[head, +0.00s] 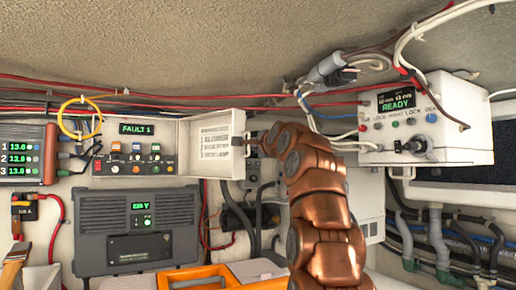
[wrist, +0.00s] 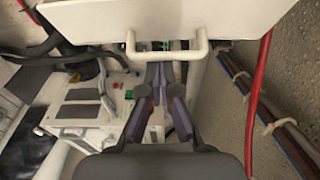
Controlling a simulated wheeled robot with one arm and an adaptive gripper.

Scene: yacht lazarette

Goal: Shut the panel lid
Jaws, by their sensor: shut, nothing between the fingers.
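The panel lid (head: 212,144) is a white door standing open at the right side of the control panel (head: 128,148), which has a FAULT 1 display and several switches. A printed label faces out from the lid's inner side. In the wrist view the lid (wrist: 165,18) fills the top, with a white bar handle (wrist: 168,54) at its lower edge. My gripper (wrist: 158,70) is shut and empty, its fingertips close by the handle; I cannot tell whether they touch. In the head view my gripper (head: 256,140) is by the lid's right edge, mostly hidden by my copper arm.
A white READY box (head: 425,120) with hanging cables stands to the right. Red wires (head: 265,107) run above the lid. A red cable (wrist: 258,95) and pipes (wrist: 275,120) run right of the gripper in the wrist view.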

